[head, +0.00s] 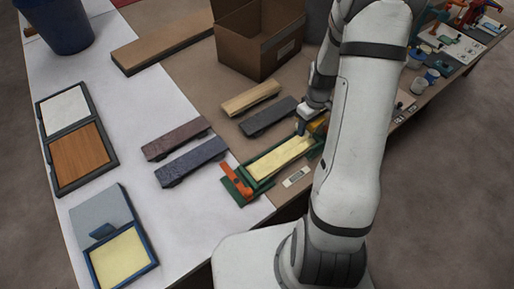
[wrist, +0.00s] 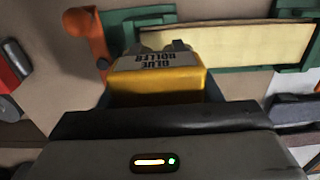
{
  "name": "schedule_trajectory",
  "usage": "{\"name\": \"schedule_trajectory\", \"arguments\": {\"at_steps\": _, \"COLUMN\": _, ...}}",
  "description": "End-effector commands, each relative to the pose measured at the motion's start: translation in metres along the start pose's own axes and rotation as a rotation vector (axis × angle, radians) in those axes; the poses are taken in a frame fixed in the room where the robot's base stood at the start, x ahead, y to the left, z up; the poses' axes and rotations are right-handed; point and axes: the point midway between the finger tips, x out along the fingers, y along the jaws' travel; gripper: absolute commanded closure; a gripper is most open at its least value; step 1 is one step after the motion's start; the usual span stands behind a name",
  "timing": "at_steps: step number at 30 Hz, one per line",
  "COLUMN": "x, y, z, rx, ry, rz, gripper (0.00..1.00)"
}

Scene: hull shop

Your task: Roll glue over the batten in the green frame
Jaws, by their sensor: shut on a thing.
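The batten (head: 280,158) is a long pale yellow strip lying in the green frame (head: 235,190), near the table's right edge. An orange lever (head: 236,179) sits at the frame's near left end. The batten (wrist: 230,45) and the green frame (wrist: 150,17) also show in the wrist view, beyond the roller. My arm hides part of the area beside the frame. I cannot tell whether the roller touches the batten.
A blue tray (head: 91,266) with a pale yellow floor lies at the front left. Several loose dark battens and a pale one (head: 250,98) lie left of the frame. A cardboard box (head: 240,50) stands behind. The white table between tray and battens is clear.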

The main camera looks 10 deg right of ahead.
Motion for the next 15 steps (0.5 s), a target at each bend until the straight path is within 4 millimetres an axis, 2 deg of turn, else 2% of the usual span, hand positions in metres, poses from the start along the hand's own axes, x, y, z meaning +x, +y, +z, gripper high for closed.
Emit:
{"name": "schedule_trajectory", "arguments": {"at_steps": 6, "x": -0.019, "y": -0.001, "z": -0.001, "rx": -0.002, "ry": 0.001, "rz": 0.001, "gripper": 0.95}}
{"name": "schedule_trajectory", "arguments": {"at_steps": 15, "x": -0.028, "y": -0.002, "z": -0.001, "rx": -0.003, "ry": 0.000, "rz": -0.001, "gripper": 0.95}}
